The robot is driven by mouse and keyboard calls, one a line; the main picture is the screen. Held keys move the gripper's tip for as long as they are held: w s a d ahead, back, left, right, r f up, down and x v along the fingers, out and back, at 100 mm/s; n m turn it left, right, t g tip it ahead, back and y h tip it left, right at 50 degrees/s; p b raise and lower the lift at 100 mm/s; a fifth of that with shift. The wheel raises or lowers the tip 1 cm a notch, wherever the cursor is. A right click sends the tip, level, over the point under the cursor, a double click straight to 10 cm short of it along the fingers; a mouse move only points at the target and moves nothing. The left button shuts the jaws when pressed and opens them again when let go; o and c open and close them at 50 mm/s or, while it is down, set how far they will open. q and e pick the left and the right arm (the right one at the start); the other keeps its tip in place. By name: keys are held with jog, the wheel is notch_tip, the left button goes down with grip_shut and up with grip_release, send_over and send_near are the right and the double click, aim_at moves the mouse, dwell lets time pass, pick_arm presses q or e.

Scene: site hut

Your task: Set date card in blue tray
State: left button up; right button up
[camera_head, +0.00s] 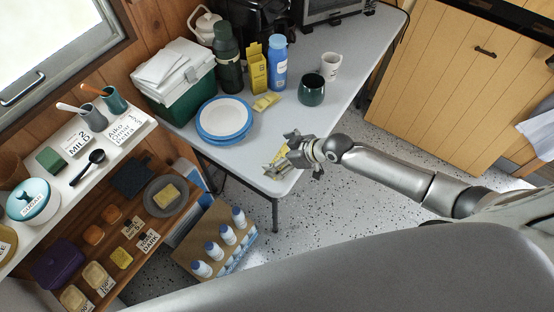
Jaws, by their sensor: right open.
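My right gripper (278,164) is open over the near corner of the grey table, with its arm coming in from the right. A small yellow piece (284,150) shows beside its fingers; I cannot tell what it is or whether the fingers touch it. Small white lettered cards (132,228) stand on the wooden lower shelf at left; their print is too small to tell which is the date card. I cannot make out a blue tray for certain; a dark slate-coloured flat piece (132,177) lies on that shelf. My left gripper is not in view.
Blue-rimmed plates (224,117), a green and white cool box (178,82), a flask (227,60), a blue bottle (278,65) and a dark green mug (311,90) stand on the table. A carton of white bottles (217,238) is on the floor. The table's right part is clear.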

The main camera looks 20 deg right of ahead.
aim_at(270, 156)
jog(key=shift+p+x, duration=0.4)
jog(key=shift+x, duration=2.35)
jog(key=shift+s+d, duration=0.1)
jog(key=shift+s, duration=0.05)
jog(key=c, duration=0.6)
